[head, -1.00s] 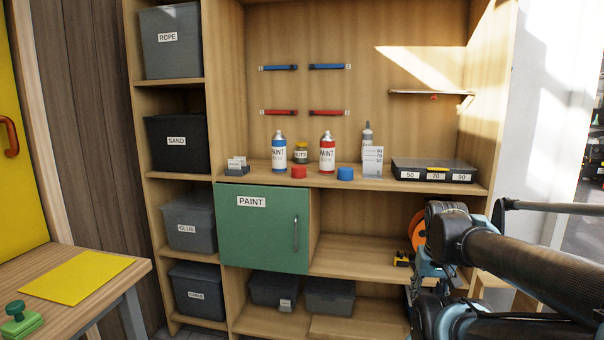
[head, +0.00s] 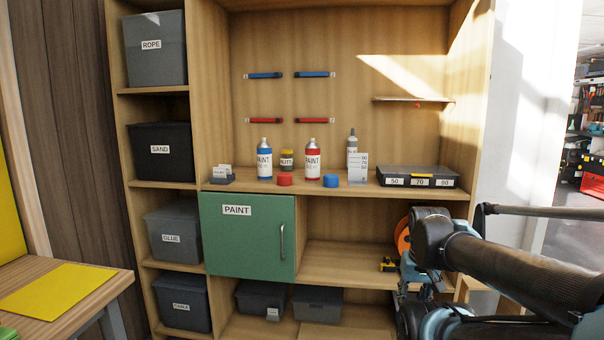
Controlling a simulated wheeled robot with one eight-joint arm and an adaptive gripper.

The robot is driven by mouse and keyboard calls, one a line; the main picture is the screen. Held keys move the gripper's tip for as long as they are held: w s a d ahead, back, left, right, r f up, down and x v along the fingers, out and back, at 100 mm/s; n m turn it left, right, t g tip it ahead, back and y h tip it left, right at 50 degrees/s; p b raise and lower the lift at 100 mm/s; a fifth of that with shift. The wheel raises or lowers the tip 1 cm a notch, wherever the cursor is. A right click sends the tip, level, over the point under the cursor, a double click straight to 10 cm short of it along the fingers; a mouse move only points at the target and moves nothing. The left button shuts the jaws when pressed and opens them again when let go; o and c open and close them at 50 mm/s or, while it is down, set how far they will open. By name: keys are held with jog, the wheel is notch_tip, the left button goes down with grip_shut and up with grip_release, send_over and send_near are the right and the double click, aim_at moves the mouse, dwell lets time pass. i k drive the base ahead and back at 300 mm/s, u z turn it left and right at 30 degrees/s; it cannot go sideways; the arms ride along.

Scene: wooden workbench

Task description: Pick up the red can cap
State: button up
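The red can cap (head: 284,179) sits on the workbench shelf, in front of and between the blue-label paint can (head: 264,160) and the red-label paint can (head: 312,160). A blue cap (head: 330,181) sits on the same shelf to the right of the red can. Both cans stand upright. My arm comes in from the right edge, and its folded part is at the lower right, below and to the right of the caps. My gripper's fingers cannot be made out, so I cannot see whether they are open or shut.
A card stand (head: 358,169) and a black case (head: 418,176) are right of the caps. The green paint door (head: 250,240) is below. A yellow sheet (head: 55,290) lies on the side table.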

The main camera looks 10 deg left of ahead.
aim_at(283, 179)
jog(key=u, duration=2)
jog(key=k, duration=0.7)
jog(key=z, duration=1.35)
jog(key=i, duration=1)
